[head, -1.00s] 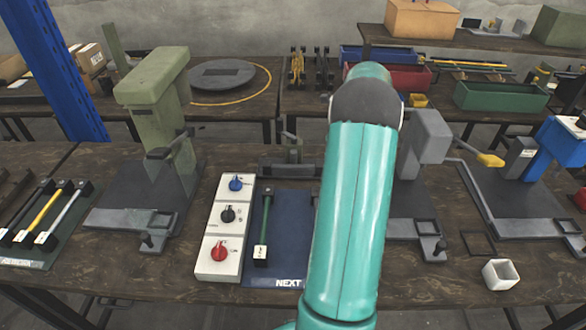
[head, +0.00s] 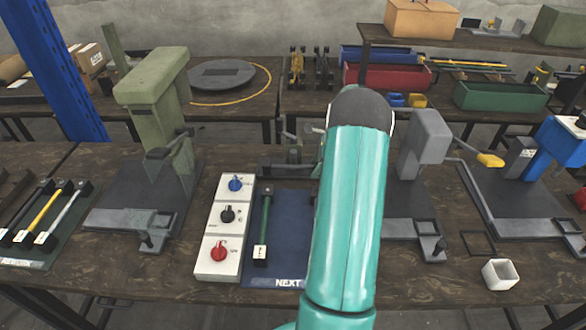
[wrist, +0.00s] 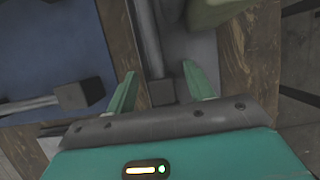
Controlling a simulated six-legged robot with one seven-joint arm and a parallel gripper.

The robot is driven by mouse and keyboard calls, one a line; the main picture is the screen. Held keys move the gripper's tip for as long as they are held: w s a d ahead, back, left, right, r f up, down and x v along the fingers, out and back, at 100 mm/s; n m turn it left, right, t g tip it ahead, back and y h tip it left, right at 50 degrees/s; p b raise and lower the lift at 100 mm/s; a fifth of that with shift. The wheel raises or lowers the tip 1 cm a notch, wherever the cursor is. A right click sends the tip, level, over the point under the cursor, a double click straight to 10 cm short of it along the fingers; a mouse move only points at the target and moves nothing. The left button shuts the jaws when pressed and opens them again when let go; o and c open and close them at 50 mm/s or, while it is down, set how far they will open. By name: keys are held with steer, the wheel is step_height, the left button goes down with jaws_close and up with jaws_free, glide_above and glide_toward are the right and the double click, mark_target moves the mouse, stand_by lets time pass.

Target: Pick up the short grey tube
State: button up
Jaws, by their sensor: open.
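A short pale grey, square hollow piece (head: 500,274) lies at the front right of the bench in the head view; it is the only thing there that looks like a short tube. My gripper is hidden in the head view behind my teal arm. In the wrist view my gripper (wrist: 160,88) is open, with two green fingers spread apart. A grey bar with a block at its end (wrist: 161,92) shows between the fingers; I cannot tell whether they touch it. The pale piece is not recognisable in the wrist view.
A green press (head: 155,95), a white control box (head: 224,232) and a blue mat (head: 290,225) with a green-handled rod stand left of my arm. A grey press (head: 425,137) and a blue press (head: 553,150) stand right. Bare wood surrounds the pale piece.

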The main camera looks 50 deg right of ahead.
jaws_close()
